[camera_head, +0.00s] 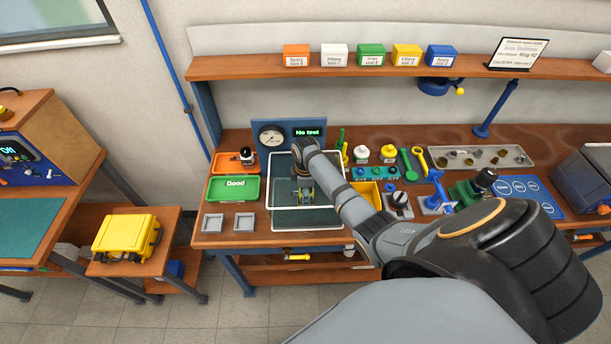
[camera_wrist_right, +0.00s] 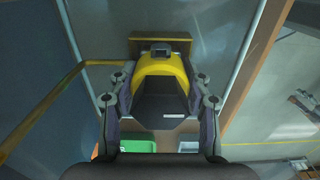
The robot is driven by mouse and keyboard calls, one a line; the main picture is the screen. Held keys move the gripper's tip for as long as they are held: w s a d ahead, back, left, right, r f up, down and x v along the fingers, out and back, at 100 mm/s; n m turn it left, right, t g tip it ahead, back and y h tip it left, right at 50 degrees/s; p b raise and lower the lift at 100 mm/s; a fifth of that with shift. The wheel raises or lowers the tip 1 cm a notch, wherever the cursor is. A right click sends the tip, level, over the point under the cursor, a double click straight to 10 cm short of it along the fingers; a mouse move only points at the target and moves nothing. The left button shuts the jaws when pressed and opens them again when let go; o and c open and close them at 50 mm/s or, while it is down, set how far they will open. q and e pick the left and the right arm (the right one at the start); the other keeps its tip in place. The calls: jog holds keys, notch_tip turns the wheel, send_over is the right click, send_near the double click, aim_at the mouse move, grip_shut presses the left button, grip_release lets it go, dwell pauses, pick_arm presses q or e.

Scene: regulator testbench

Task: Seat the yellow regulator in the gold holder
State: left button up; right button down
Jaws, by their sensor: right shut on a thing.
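The yellow regulator (camera_wrist_right: 160,70), yellow with a dark body, is between the fingers of my right gripper (camera_wrist_right: 160,105) in the right wrist view. The gripper is shut on it. In the head view, my right gripper (camera_head: 305,196) reaches down into a clear white-edged tank, and only small yellow bits of the regulator show there. A brown-gold block (camera_wrist_right: 137,43) sits right behind the regulator in the wrist view. I cannot tell whether this is the gold holder, or whether it touches the regulator. My left gripper is not in view.
The clear tank (camera_head: 275,225) has upright walls around the gripper. A green "Good" tray (camera_head: 218,196), an orange tray (camera_head: 224,168) and two grey square trays (camera_head: 212,223) lie left of it. A gauge panel (camera_head: 305,128) reading "No test" stands behind. Tools and parts crowd the right.

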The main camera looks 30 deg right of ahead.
jog(key=c, duration=0.5)
grip_release()
jog(key=shift+o, duration=0.2)
jog(key=shift+s, duration=0.1)
jog(key=o, duration=0.4)
jog(key=shift+r, duration=4)
